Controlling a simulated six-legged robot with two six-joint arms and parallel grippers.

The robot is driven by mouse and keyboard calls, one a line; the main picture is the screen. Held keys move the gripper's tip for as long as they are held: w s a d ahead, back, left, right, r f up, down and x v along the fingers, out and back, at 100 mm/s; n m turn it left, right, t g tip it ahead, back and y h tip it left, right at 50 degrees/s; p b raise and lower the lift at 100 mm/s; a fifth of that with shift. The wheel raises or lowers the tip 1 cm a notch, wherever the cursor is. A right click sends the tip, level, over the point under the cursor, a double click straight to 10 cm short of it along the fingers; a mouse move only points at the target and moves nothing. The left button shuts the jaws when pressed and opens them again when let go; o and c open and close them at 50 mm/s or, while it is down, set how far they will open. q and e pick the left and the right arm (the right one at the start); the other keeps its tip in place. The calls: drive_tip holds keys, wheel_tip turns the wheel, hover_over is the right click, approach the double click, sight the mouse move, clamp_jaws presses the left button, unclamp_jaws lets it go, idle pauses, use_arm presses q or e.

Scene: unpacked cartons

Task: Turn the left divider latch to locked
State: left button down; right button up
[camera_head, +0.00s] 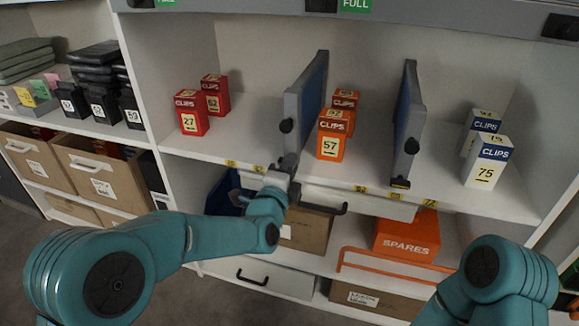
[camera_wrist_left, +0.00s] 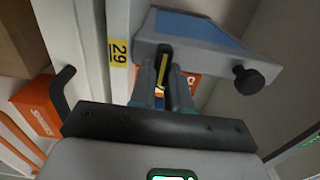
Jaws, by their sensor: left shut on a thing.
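The left divider (camera_head: 309,95) is a grey-framed blue panel standing on the shelf, with a black knob on its front edge. It also shows in the left wrist view (camera_wrist_left: 205,45). My left gripper (camera_head: 287,168) is at the foot of its front edge. In the left wrist view, my two fingers are shut on the left divider latch (camera_wrist_left: 163,68), a dark piece with a yellow stripe. The fingers hide part of the latch, and its lock position cannot be read. My right arm shows at the lower right, but its gripper is out of view.
The right divider (camera_head: 408,115) has its own latch (camera_head: 400,183) at its foot. Red, orange and white CLIPS cartons stand on the shelf between and beside the dividers. A black drawer handle (camera_wrist_left: 62,92) is close to my left gripper. An orange SPARES box (camera_head: 408,236) sits below.

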use_arm(q)
drive_tip(key=c, duration=1.1)
unclamp_jaws()
drive_tip(key=p+v, duration=0.1)
drive_tip(key=v, duration=1.5)
drive_tip(key=shift+s+p, duration=0.2)
drive_tip(key=shift+p, duration=0.2)
